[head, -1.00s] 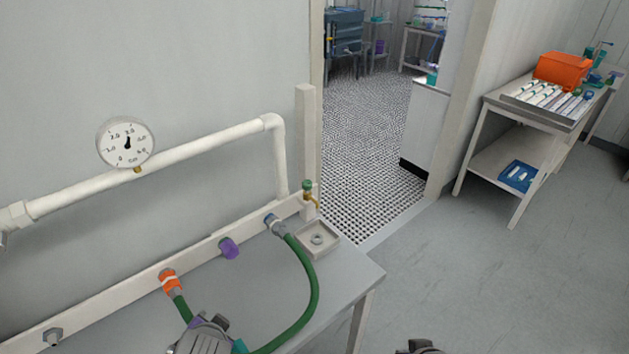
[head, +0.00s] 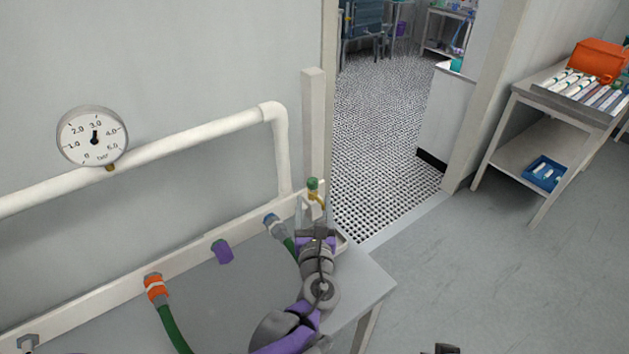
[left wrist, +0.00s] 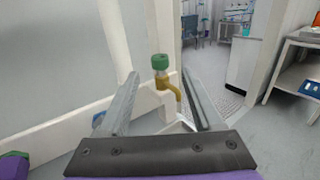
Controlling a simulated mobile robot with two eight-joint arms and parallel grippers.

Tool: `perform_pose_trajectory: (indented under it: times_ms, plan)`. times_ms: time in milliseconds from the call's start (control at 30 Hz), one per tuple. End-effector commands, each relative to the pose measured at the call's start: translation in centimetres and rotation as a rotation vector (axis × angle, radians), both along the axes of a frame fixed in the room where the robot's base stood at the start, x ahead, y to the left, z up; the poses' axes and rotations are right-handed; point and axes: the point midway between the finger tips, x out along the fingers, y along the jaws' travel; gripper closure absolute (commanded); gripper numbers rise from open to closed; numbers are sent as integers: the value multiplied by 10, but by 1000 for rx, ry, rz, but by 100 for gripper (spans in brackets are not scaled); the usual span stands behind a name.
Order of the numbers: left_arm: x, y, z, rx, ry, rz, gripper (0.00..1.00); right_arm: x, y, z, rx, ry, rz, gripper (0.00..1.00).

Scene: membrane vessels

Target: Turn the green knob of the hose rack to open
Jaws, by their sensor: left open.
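The green knob (head: 312,184) sits on top of a small brass tap at the right end of the white rail (head: 130,284). In the left wrist view the green knob (left wrist: 160,62) and its brass spout (left wrist: 173,84) show ahead, between and beyond the fingertips. My left gripper (head: 316,212) is open, just in front of and below the knob, with its fingers pointing at the tap. In the left wrist view its two fingers (left wrist: 158,88) are spread apart and empty. A dark part at the bottom edge of the head view may be my right gripper; its jaws cannot be made out.
A green hose (head: 172,330) hangs from an orange coupling (head: 156,288). A purple cap (head: 222,251) and a blue-grey coupling (head: 273,225) are on the rail. A pressure gauge (head: 92,136) is on the white pipe. My left arm partly hides the small basin. A doorway opens behind the tap.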

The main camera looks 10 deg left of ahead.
Motion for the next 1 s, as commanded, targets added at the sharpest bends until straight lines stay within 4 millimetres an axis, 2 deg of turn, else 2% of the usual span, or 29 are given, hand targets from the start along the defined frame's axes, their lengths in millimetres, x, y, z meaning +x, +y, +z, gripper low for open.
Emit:
perform_pose_trajectory:
  times_ms: [33,200,400,567,800,867,1000]
  plan:
    - [12,3,2,0,-1,5,33,1,0,3,0,-2,0,100]
    - [44,10,2,-2,-1,4,33,3,0,9,0,-6,0,100]
    - [69,14,2,-3,-1,2,33,5,0,13,0,-9,0,100]
    - [76,16,1,-3,-1,2,33,5,0,14,0,-10,0,100]
    - [76,16,1,-3,0,2,33,5,0,14,0,-10,0,100]
    - [76,16,1,-4,0,2,42,5,0,14,0,-10,0,100]
    - [76,16,1,-4,0,2,67,5,0,14,0,-10,0,100]
